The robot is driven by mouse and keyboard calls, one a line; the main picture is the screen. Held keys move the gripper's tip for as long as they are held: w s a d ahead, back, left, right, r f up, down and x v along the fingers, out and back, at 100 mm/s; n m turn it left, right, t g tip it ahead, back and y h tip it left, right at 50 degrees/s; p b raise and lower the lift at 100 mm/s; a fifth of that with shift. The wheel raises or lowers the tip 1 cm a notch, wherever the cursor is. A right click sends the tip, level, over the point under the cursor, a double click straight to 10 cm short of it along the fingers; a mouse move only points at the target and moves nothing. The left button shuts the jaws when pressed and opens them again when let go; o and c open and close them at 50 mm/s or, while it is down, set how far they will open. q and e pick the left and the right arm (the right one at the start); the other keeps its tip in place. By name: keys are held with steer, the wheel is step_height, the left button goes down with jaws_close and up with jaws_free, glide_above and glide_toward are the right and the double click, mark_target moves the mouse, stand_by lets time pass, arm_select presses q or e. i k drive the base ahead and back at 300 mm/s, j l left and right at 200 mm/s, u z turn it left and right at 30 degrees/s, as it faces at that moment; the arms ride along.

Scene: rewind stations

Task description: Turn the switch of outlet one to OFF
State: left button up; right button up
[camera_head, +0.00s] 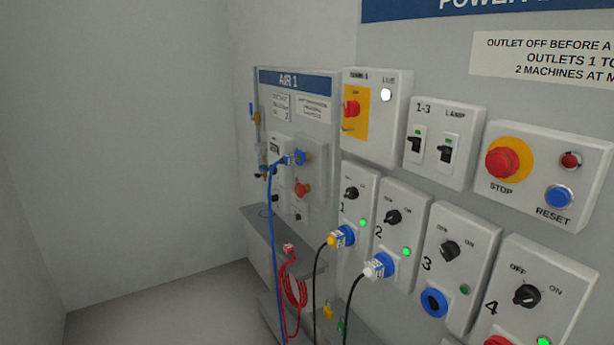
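Outlet one (345,222) is a grey box at the left of a row of numbered outlets on the wall panel. Its black rotary switch (351,193) sits near the top of the box; its exact pointing is too small to tell. A green lamp (363,223) glows beside the number 1. A blue socket with a yellow-collared plug (339,238) is fitted below, with a black cable hanging down. Neither of my grippers shows in the head view.
Outlets 2 (400,222), 3 (465,250) and 4 (540,290) stand to the right. A red STOP button (502,160) is above them. The AIR 1 panel (318,130) with a blue hose (272,230) is at left. Floor and wall at far left are clear.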

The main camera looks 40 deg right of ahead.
mark_target(352, 193)
steer(key=i+j+z, duration=0.1)
steer(key=i+z, duration=0.3)
steer(key=i+j+z, duration=0.25)
steer(key=i+z, duration=0.15)
steer(key=i+j+z, duration=0.8)
steer(key=i+j, duration=0.05)
